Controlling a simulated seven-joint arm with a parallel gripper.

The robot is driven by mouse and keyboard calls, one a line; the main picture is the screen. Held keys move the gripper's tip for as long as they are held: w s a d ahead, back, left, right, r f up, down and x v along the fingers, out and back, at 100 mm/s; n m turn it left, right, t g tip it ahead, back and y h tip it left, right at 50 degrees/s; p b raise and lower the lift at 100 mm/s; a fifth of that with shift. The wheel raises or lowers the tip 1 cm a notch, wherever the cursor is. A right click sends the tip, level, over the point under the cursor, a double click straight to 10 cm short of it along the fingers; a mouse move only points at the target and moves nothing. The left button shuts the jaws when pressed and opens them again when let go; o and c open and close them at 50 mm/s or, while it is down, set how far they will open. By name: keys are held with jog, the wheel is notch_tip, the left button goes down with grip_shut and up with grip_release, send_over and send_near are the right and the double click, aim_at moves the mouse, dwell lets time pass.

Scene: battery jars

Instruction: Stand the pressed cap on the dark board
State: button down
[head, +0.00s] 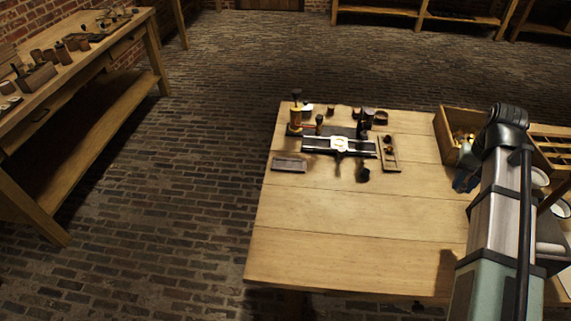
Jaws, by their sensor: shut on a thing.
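My gripper (462,186) is at the right, low beside the open wooden box, its fingers small and partly hidden by my arm. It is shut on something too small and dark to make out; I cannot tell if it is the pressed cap. A small dark grey board (289,164) lies flat at the table's left edge, and it looks bare. A larger black board (312,144) with a bright metal strip and a pale square piece lies right of it. My gripper is well to the right of both. I cannot pick out the pressed cap elsewhere.
Jars and dark cylinders (296,112) stand at the back of the table. A narrow wooden tray (390,153) with small round pieces and a dark round thing (363,175) are near the black board. A wooden box (447,138) stands at right. The table's front (345,245) is clear.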

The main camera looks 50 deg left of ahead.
jog(key=d+m, duration=0.1)
jog(key=d, duration=0.5)
jog(key=d+m, duration=0.1)
jog(key=d, duration=0.5)
jog(key=d+m, duration=0.1)
jog(key=d, duration=0.6)
jog(key=shift+s+d+r, duration=0.1)
jog(key=shift+s+r, duration=0.1)
jog(key=shift+s, duration=0.2)
jog(key=s+a+f+n, duration=0.1)
jog(key=s+a+n, duration=0.15)
jog(key=a, duration=1.05)
jog(key=s+a+n, duration=0.2)
jog(key=s+a, duration=0.1)
jog(key=a, duration=1)
jog(key=n, duration=0.7)
send_near(280, 164)
jog(key=shift+m, duration=0.25)
jog(key=shift+f, duration=3.05)
jog(key=shift+f, duration=0.15)
jog(key=c, duration=0.9)
grip_release()
jog(key=shift+c, duration=0.2)
